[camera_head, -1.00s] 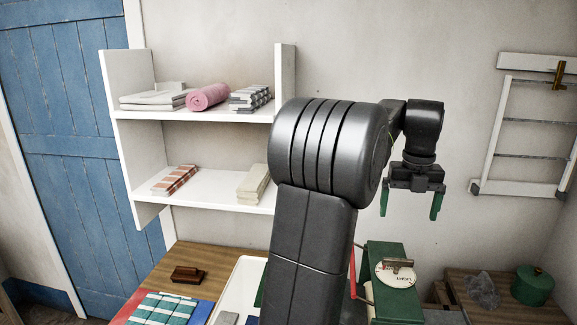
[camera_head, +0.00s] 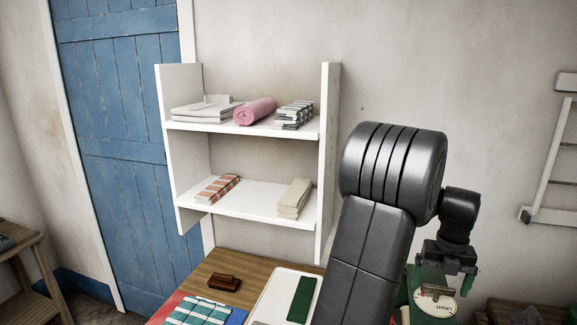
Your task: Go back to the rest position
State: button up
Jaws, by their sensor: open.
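My gripper (camera_head: 440,287) hangs at the right of the head view, pointing down, in front of a green thing with a pale round dial (camera_head: 436,303). The jaws are open, and I see nothing between them. The fingertips are hard to tell from the green thing behind. My dark arm rises from the bottom and bends over to the right, hiding part of the wall and worktop.
A white wall shelf (camera_head: 250,200) holds folded cloths and a pink roll (camera_head: 255,111). Below are a wooden worktop (camera_head: 245,266), a brown block (camera_head: 224,282), a teal checked cloth (camera_head: 198,312) and a white tray (camera_head: 268,302) with a green bar (camera_head: 301,299). A blue door (camera_head: 120,150) stands left.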

dwell(0.3)
notch_tip(320, 180, up, 14)
jog(key=b, duration=0.2)
notch_tip(320, 180, down, 14)
jog(key=shift+f+p, duration=0.1)
jog(key=shift+p, duration=1)
jog(key=shift+n, duration=0.4)
jog(key=n, duration=0.3)
jog(key=shift+n, duration=0.4)
jog(key=n, duration=1)
jog(key=shift+n+b, duration=0.3)
jog(key=shift+n, duration=2.7)
